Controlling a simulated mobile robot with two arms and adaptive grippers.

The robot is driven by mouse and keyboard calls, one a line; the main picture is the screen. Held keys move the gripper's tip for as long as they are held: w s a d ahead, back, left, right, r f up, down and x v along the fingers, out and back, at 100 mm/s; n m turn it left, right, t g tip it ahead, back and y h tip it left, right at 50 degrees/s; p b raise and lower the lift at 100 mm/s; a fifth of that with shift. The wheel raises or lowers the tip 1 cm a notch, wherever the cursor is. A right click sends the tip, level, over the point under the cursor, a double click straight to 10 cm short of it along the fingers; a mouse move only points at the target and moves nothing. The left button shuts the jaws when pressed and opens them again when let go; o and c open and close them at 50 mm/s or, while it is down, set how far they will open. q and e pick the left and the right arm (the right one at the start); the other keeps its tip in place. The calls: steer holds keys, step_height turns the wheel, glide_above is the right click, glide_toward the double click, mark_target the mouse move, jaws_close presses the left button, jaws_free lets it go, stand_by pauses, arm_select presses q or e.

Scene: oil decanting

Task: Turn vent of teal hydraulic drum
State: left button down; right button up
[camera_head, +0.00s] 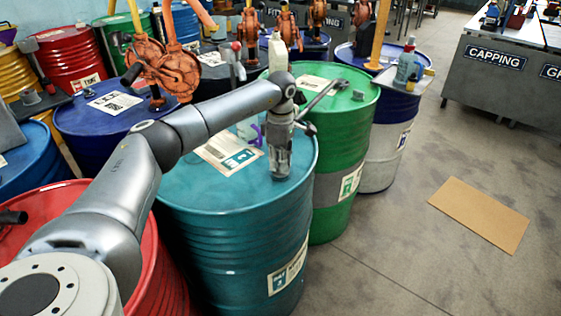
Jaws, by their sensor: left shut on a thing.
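The teal hydraulic drum (230,240) stands upright in the middle of the view, with a paper label on its top and another on its side. My left arm comes in from the left and crosses over the drum's lid. My left gripper (279,172) points down at the right part of the lid. Its fingers are shut at the lid surface. The vent is hidden by the fingers, so I cannot see its shape or angle. My right gripper is not in view.
A green drum (345,135) with a wrench-like tool on top stands close behind right. A red drum (160,270) stands at front left, a blue drum (70,125) with an orange pump behind it. Cardboard (480,213) lies on the open floor at right, before the capping bench (490,85).

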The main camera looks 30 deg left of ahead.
arm_select(q)
steer(key=shift+r+m, duration=0.1)
steer(key=shift+m, duration=1.9)
steer(key=c, duration=1.4)
jaws_free()
steer(key=shift+c, duration=0.2)
step_height(320, 180, up, 12)
steer(key=shift+d, duration=0.1)
